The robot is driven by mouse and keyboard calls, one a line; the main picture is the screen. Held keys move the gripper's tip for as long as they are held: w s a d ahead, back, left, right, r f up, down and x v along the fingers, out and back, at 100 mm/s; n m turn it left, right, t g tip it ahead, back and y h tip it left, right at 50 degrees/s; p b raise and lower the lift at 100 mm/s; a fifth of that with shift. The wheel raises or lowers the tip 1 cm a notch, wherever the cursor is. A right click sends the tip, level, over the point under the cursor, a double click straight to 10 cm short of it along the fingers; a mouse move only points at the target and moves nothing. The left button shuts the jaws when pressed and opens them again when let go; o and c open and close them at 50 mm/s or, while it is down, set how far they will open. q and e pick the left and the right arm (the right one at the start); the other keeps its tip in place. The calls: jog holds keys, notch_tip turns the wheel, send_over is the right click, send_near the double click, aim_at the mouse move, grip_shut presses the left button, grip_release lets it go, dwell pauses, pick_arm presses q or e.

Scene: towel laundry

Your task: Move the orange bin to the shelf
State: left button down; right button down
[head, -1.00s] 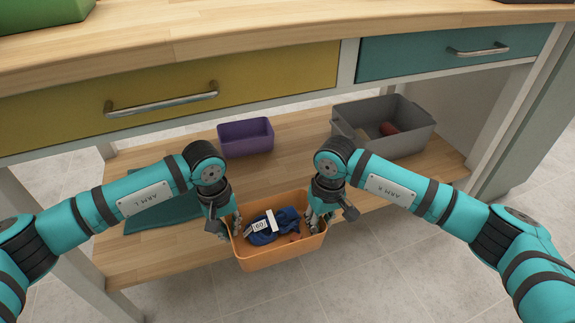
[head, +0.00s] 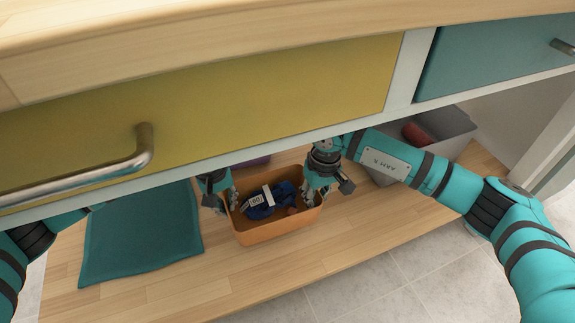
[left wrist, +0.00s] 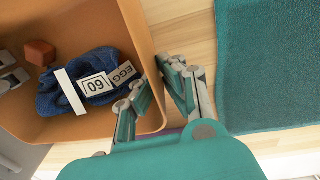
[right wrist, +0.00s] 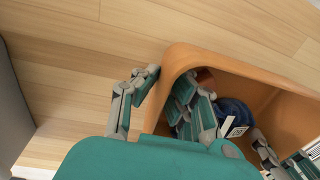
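The orange bin (head: 272,232) is over the wooden lower shelf (head: 375,235) under the counter. Whether it touches the board cannot be told. It holds a dark blue cloth item (head: 258,209) with a white band and tags, and a reddish-brown block (left wrist: 40,53). My left gripper (head: 228,203) is shut on the bin's left wall, one finger inside and one outside, as the left wrist view (left wrist: 158,85) shows. My right gripper (head: 315,197) is shut on the right wall the same way, seen in the right wrist view (right wrist: 165,88). The bin looks roughly level.
A teal towel or mat (head: 140,235) lies on the shelf left of the bin. A grey bin (head: 455,135) with a red item stands at the right. A purple bin (head: 255,162) is partly hidden behind. The yellow drawer (head: 250,95) with its handle hangs low above my arms.

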pick_arm(q)
jog(key=shift+s+a+r, duration=0.1)
jog(key=shift+s, duration=0.05)
pick_arm(e)
jog(key=shift+s+d+r, duration=0.1)
jog(key=shift+s, duration=0.05)
jog(key=shift+f, duration=0.2)
